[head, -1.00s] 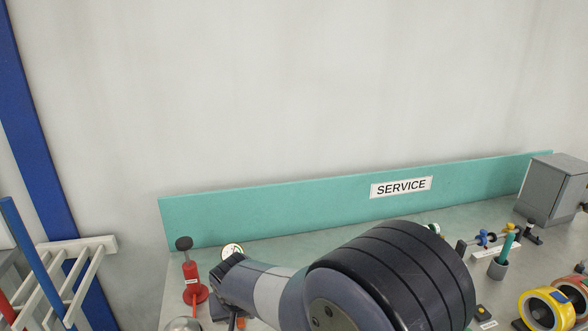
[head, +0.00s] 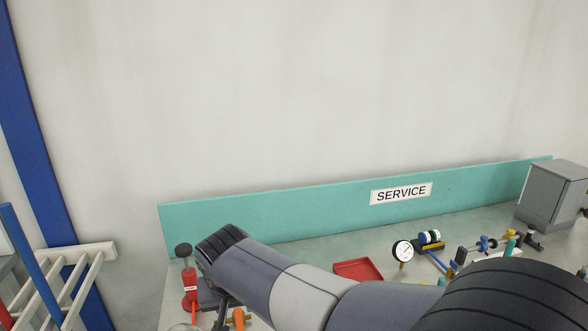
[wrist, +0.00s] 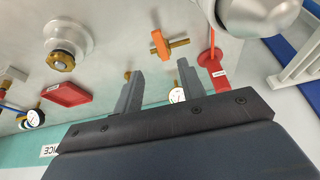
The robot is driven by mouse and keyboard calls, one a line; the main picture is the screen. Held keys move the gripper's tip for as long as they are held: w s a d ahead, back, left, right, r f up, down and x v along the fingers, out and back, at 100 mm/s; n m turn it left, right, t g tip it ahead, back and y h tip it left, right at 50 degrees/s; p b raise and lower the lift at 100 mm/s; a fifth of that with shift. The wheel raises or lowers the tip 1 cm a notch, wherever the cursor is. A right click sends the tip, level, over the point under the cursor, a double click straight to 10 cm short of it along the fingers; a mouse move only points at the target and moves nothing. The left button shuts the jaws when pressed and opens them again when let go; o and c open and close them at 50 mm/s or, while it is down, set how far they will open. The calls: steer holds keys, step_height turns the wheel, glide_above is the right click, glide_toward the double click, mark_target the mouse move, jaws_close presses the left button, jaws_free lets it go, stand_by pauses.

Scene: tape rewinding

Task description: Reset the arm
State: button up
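My gripper (wrist: 158,78) shows in the wrist view with its two grey fingers apart. I see nothing held between them; the bench lies beyond. In the head view my arm crosses the lower middle and right of the picture, over the bench (head: 375,238).
A grey cabinet (head: 553,195) stands right. A white rack (head: 65,285) is left. The wall above is clear.

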mark_target(242, 324)
steer(key=x, duration=1)
steer(key=shift+f, duration=0.15)
steer(key=shift+w+d+f, duration=0.1)
steer(key=shift+w+f, duration=0.1)
steer(key=shift+w, duration=0.05)
steer(key=shift+d+r+n+p, duration=0.1)
steer(key=shift+d+n+p, duration=0.15)
steer(key=shift+n+p, duration=0.3)
steer(key=shift+w+d+n+g+y, duration=0.15)
steer(key=shift+d+n+g+y, duration=0.2)
steer(key=shift+n, duration=0.5)
